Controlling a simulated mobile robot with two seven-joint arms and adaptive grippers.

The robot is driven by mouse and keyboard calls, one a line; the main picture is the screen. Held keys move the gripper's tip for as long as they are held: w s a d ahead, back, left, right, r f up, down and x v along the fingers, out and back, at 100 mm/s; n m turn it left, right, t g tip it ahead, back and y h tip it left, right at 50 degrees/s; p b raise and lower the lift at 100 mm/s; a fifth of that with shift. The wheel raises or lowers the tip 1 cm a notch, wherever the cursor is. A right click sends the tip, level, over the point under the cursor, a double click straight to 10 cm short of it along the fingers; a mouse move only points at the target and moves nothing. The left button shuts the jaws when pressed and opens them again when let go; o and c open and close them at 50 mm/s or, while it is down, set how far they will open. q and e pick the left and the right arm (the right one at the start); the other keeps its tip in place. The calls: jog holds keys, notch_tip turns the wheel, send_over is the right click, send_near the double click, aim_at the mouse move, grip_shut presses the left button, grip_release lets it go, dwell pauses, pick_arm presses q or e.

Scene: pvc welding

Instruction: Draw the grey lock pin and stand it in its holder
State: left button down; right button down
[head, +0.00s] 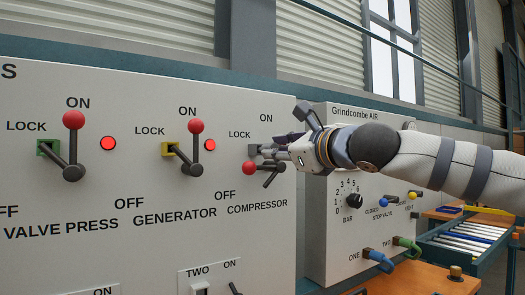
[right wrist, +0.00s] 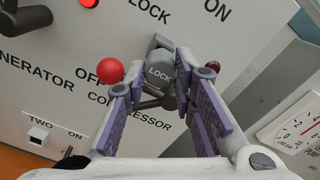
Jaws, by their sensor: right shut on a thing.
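The grey lock pin (head: 256,151) is at the compressor switch on the panel. In the right wrist view its grey head, marked LOCK (right wrist: 160,74), is between my finger pads. My right gripper (head: 280,150) is shut on it, coming in from the right; it also shows in the right wrist view (right wrist: 160,84). The compressor lever (head: 249,168) has a red ball and lies toward OFF, just below the pin. I cannot tell how far the pin sits in its hole. I cannot make out the pin's holder. My left gripper is not in view.
The valve press lever (head: 73,150) with a green lock and the generator lever (head: 186,155) with a yellow lock point to ON, with red lamps lit. The air unit (head: 345,235) juts out on the right. Blue and green hose fittings and a roller conveyor (head: 470,240) are lower right.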

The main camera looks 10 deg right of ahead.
jog(key=shift+x, duration=1.1)
jog(key=c, duration=1.3)
grip_release()
jog(key=shift+r+v, duration=0.15)
jog(key=shift+v, duration=0.6)
jog(key=shift+r+v, duration=0.1)
jog(key=shift+v, duration=0.6)
jog(key=v, duration=0.6)
jog(key=shift+f, duration=0.2)
